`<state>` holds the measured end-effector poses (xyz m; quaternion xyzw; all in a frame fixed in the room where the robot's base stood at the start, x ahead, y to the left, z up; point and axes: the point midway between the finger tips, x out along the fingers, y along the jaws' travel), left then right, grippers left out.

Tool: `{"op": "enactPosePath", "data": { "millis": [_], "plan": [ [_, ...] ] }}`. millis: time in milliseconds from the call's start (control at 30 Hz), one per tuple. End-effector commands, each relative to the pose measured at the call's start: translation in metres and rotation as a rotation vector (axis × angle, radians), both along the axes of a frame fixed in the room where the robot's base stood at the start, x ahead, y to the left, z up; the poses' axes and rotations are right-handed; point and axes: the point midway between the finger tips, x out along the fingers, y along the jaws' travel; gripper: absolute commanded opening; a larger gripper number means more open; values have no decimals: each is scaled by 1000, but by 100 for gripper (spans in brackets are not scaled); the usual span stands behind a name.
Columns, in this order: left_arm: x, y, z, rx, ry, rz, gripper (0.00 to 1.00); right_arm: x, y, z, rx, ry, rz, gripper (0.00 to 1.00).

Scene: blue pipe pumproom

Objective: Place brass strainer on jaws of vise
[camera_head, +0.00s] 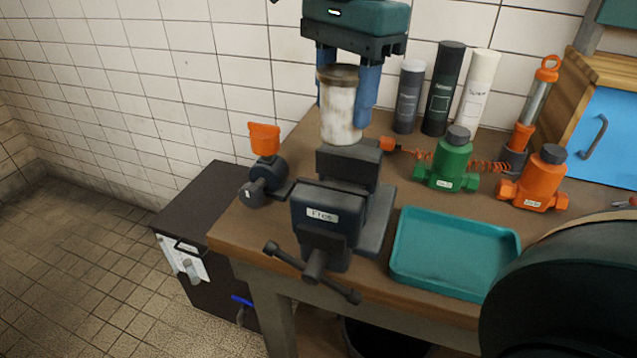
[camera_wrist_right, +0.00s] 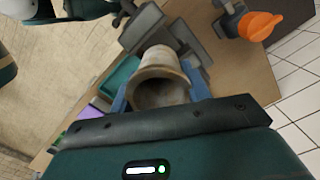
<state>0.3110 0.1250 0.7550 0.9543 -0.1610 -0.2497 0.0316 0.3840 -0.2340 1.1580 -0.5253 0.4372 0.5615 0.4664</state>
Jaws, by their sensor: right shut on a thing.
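The brass strainer (camera_head: 340,118) is a worn, whitish cylinder with a brownish rim at its top. My right gripper (camera_head: 345,98) comes down from above with its blue fingers shut on the strainer's sides. In the wrist view the strainer (camera_wrist_right: 160,66) sits upright between the fingers, its wide mouth toward the camera. The dark vise (camera_head: 328,215) stands at the bench's front left corner. The strainer's lower end is at the vise's rear jaw (camera_head: 347,166) in the picture; I cannot tell whether they touch. My left gripper is not in view.
A teal tray (camera_head: 452,292) lies right of the vise. Green (camera_head: 447,160) and orange (camera_head: 536,180) valve bodies stand behind it, with several tall canisters (camera_head: 442,88) by the wall. An orange-capped part (camera_head: 265,160) is left of the vise. A dark cabinet (camera_head: 200,235) stands left of the bench.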

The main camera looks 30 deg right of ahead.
Motion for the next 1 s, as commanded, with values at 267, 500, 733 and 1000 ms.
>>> {"op": "enactPosePath", "data": {
  "millis": [267, 500, 733, 1000],
  "plan": [
    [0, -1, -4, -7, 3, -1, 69, -1, 0, -49, -1, 4, 2, 22],
    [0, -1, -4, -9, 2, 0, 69, -1, 0, -77, -1, 5, 1, 22],
    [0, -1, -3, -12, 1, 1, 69, -1, 0, -94, 1, 1, 1, 22],
    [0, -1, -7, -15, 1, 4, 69, 0, 0, -97, 1, -1, 1, 22]
  ]
}}
